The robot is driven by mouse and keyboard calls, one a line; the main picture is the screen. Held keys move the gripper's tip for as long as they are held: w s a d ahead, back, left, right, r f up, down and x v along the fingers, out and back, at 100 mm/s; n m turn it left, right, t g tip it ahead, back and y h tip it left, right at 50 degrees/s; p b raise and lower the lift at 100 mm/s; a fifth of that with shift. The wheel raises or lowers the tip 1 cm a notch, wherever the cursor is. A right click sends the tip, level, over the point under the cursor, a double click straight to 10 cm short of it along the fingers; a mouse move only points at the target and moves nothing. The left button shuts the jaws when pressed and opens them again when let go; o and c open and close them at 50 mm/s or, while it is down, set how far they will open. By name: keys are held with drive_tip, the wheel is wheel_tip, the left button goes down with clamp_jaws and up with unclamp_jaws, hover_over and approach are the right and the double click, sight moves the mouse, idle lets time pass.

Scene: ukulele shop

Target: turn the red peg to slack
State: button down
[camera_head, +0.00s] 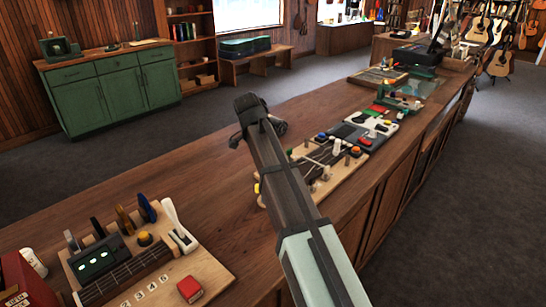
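A light wooden board (345,178) with a dark headstock-like shape lies on the counter, partly behind my arm. Coloured pegs or knobs stand on it: a blue one (322,136), an orange one (356,151) and a yellow one (262,200). No red peg can be made out for certain on this board; my arm hides part of it. My gripper (258,120) seems to be the dark end of my arm, above the counter and to the upper left of the board. Its fingers cannot be made out, nor whether it holds anything.
The long wooden counter (170,185) runs away to the upper right. A nearer board (205,270) with a fretboard strip, levers and a red button (190,287) lies at lower left. Bare counter separates the boards.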

idle(0.4)
drive_tip(key=c, duration=0.9)
unclamp_jaws()
drive_tip(key=v, duration=1.4)
drive_tip(key=shift+d, duration=0.1)
